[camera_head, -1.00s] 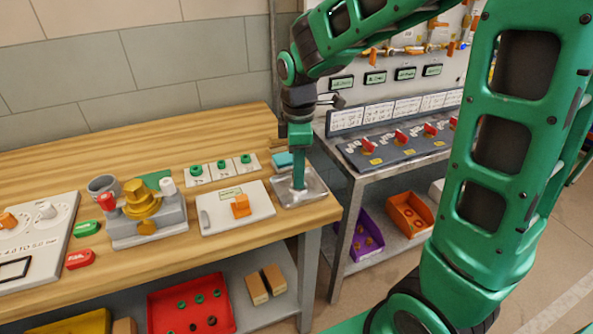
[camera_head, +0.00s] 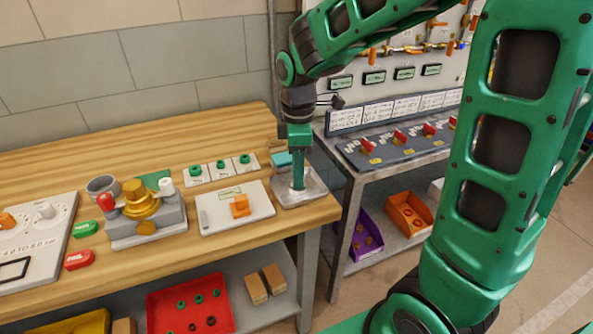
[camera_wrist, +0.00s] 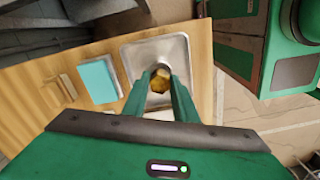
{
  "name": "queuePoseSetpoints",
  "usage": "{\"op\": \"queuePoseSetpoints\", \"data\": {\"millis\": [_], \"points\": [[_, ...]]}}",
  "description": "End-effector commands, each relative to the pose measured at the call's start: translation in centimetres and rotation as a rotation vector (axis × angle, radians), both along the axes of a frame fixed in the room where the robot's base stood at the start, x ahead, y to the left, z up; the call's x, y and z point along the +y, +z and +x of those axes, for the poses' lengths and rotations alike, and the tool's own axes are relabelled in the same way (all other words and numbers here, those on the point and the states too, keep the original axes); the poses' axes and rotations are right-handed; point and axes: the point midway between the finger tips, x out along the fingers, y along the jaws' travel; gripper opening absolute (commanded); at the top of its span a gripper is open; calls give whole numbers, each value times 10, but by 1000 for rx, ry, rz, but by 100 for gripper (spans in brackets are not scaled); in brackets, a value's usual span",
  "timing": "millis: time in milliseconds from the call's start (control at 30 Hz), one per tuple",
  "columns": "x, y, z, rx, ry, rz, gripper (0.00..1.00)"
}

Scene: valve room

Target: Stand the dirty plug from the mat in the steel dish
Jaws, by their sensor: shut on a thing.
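The steel dish (camera_head: 318,186) sits at the right end of the wooden bench. In the wrist view the dish (camera_wrist: 178,48) lies under and around my fingertips. My gripper (camera_head: 298,186) points down into the dish area in the head view. In the wrist view my gripper (camera_wrist: 161,85) is shut on a brown and brass-coloured plug (camera_wrist: 160,78). The plug is over the dish floor; I cannot tell whether its base touches it. In the head view the plug is mostly hidden by the fingers.
A cyan block (camera_wrist: 98,79) lies just beside the dish. A white board (camera_head: 212,221) with an orange piece stands left of the dish. A brass valve on a grey block (camera_head: 150,230) is further left. A metal side table (camera_head: 362,173) stands to the right.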

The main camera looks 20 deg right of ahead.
Motion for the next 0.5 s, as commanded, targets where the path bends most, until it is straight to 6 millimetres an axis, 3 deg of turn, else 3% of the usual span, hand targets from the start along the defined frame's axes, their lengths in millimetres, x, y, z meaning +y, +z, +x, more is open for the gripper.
{"op": "queuePoseSetpoints", "data": {"millis": [500], "points": [[0,-5,0,-1,1,0,0]]}}
